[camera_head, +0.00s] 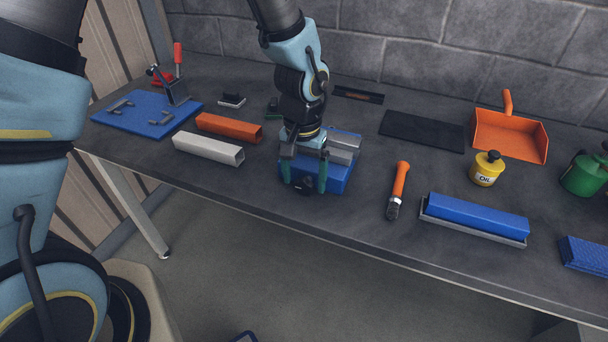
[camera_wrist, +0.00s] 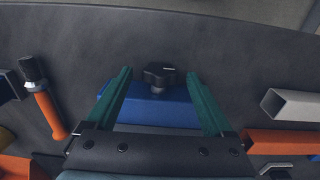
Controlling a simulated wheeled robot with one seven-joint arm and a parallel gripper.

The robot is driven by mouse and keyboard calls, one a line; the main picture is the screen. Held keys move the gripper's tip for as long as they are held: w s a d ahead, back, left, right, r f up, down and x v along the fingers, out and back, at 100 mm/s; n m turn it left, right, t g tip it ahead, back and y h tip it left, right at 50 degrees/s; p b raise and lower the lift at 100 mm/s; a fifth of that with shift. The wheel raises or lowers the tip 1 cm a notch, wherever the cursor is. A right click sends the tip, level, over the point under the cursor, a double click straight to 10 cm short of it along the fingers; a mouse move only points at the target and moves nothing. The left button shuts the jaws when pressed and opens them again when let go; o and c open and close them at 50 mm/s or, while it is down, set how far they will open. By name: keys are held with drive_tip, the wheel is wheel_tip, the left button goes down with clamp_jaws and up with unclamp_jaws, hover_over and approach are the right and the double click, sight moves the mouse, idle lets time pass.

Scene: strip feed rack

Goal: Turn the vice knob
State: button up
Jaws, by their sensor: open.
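The vice (camera_head: 338,178) is a blue block with grey jaws on the workbench, partly hidden behind my gripper in the head view. Its black knob (camera_head: 303,186) faces the front edge of the bench. In the wrist view the dark lobed knob (camera_wrist: 159,75) with a small white mark stands out from the blue vice body (camera_wrist: 158,108). My gripper (camera_head: 305,172) is open, with its green fingers (camera_wrist: 160,84) on either side of the knob. A gap shows between the knob and each finger, so I see no contact.
Left of the vice lie a white square tube (camera_head: 208,149), an orange one (camera_head: 228,128) and a blue board (camera_head: 146,114) with a clamp. To the right lie an orange-handled brush (camera_head: 398,188), a blue bar in a grey tray (camera_head: 474,216) and a yellow oil can (camera_head: 487,168).

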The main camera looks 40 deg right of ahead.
drive_tip(key=c, duration=1.4)
